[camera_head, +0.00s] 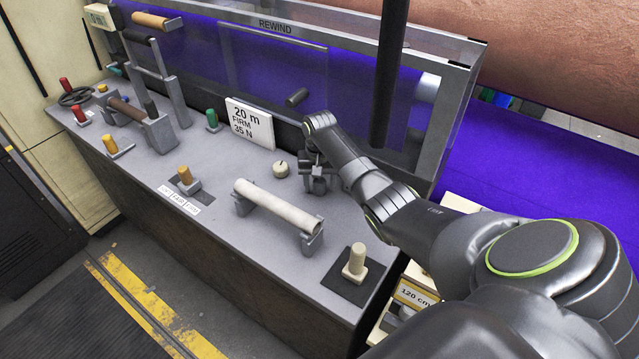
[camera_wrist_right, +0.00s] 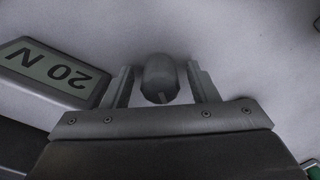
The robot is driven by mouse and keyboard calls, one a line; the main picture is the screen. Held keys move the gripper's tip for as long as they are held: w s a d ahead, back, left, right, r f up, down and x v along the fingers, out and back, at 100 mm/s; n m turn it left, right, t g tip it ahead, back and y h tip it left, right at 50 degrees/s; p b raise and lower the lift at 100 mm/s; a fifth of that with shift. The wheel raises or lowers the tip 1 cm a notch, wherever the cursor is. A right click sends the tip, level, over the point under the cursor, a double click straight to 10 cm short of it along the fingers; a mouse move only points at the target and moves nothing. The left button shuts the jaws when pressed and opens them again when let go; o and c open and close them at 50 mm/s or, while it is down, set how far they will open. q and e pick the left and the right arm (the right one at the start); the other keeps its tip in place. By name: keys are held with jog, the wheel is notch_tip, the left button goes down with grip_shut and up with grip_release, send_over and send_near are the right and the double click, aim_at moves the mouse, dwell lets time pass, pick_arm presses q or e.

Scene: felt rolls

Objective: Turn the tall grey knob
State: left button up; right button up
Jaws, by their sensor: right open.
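The tall grey knob (camera_wrist_right: 160,80) shows in the right wrist view as a rounded grey post with a light line on its end. My right gripper (camera_wrist_right: 160,88) is open, with one finger on each side of the knob and a small gap visible on both sides. In the head view my right gripper (camera_head: 318,184) is low over the grey console top, right of a small cream dial (camera_head: 281,170). There the gripper and wrist hide the knob. My left gripper is not in view.
A "20 N" display (camera_wrist_right: 52,72) sits beside the knob. A white sign (camera_head: 250,123) stands behind the dial. A cream bar handle (camera_head: 278,206) and a cream lever (camera_head: 355,260) are nearer the front. A clear panel (camera_head: 270,75) rises behind. Several coloured levers lie left.

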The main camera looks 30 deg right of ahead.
jog(key=shift+f, duration=0.15)
jog(key=c, duration=1)
jog(key=shift+o, duration=0.2)
jog(key=shift+r+m+p, duration=0.3)
jog(key=shift+m+p, duration=0.9)
jog(key=shift+p, duration=0.3)
jog(key=m+p, duration=0.2)
jog(key=shift+m, duration=0.3)
jog(key=m+p, duration=0.2)
jog(key=m, duration=0.1)
jog(key=shift+f, duration=0.1)
jog(key=shift+w+f+m+p, duration=0.1)
jog(key=shift+m+p, duration=0.4)
jog(key=shift+m, duration=1.4)
